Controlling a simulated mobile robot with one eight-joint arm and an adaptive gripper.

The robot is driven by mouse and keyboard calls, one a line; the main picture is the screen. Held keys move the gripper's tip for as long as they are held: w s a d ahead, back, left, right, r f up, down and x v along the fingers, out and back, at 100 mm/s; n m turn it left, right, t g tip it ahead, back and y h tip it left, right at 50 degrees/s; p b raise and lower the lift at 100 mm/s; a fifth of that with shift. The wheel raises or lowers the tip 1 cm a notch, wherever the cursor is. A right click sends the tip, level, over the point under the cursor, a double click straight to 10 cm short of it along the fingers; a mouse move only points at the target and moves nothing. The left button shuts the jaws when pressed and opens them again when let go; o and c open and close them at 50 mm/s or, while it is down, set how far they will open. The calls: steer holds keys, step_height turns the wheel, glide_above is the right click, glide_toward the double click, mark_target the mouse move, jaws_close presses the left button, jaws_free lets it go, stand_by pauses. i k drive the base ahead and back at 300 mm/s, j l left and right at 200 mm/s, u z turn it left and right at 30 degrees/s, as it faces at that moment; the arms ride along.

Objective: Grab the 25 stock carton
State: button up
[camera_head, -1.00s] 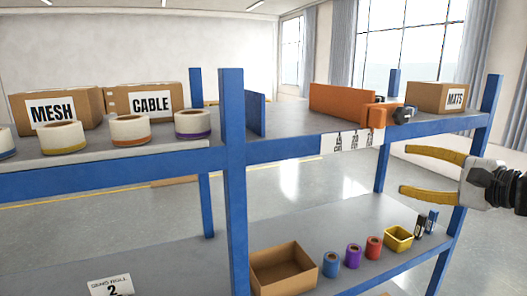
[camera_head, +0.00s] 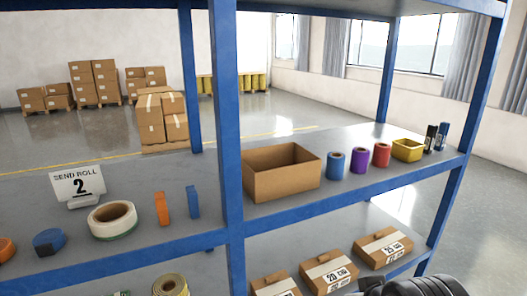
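The 25 stock carton (camera_head: 383,247) is a flat brown box with a white label that seems to read 25. It lies on the lower shelf, rightmost in a row of similar cartons. To its left is a carton labelled 20 (camera_head: 328,271), and further left another carton (camera_head: 275,287) is cut off by the bottom edge. The dark end of my arm with part of my gripper (camera_head: 400,288) shows at the bottom edge, in front of the 25 carton and below it in the picture. Its fingers are not visible.
Blue uprights (camera_head: 228,130) and shelf beams frame the rack. The shelf above the cartons holds an open brown box (camera_head: 282,183), coloured rolls (camera_head: 359,160), a yellow bin (camera_head: 407,150) and a SEND ROLL 2 sign (camera_head: 77,184). Its front beam (camera_head: 345,196) overhangs the cartons.

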mark_target(378, 250)
steer(key=j+z, duration=0.25)
steer(key=z, duration=0.15)
steer(key=j+z, duration=0.3)
steer(key=z, duration=0.15)
steer(key=j+z, duration=0.55)
steer(key=z, duration=0.25)
steer(key=i, duration=0.45)
